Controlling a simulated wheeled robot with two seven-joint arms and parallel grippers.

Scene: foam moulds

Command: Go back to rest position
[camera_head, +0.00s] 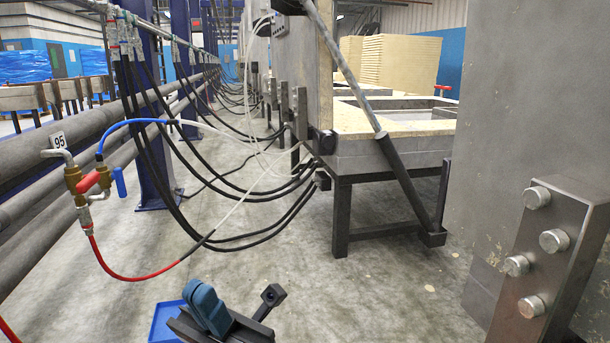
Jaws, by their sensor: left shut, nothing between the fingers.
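My left gripper (270,298) shows at the bottom of the head view, left of the middle, as dark parts beside a blue rounded piece of my arm. Its fingers look closed together, with nothing held between them. It is in front of the bare concrete floor and touches nothing that I can see. Most of my left arm is cut off by the lower edge. My right gripper is not in view.
A valve assembly (85,180) with blue and red hoses is on the left, beside grey pipes (40,222). A mould on a dark stand (340,215) is at centre right. A bolted steel bracket (545,260) is close at right. A blue tray (163,322) lies low. Open floor (400,300) lies between.

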